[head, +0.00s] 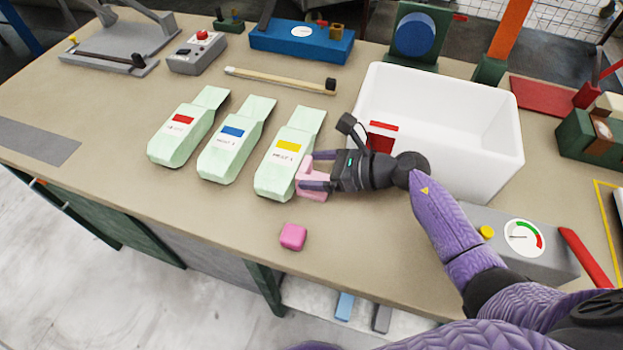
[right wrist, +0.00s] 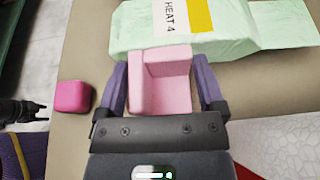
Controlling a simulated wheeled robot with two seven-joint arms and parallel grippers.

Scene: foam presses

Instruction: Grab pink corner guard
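The pink corner guard (head: 312,194) is a pale pink angled block at the lower end of the yellow-labelled mint-green packet. In the right wrist view the corner guard (right wrist: 165,85) lies between my fingers, against or very near the packet (right wrist: 205,35). My right gripper (head: 317,171) reaches in from the right, low over the table, with one finger on each side of the guard. In the right wrist view, the right gripper (right wrist: 160,85) looks open, with narrow gaps beside the guard. A dark shape at that view's left edge may be my left gripper (right wrist: 25,110); its fingers are unclear.
A bright pink block (head: 293,237) lies near the table's front edge. Two more mint packets, with red (head: 181,130) and blue (head: 234,138) labels, lie to the left. A white bin (head: 470,142) stands behind my right arm.

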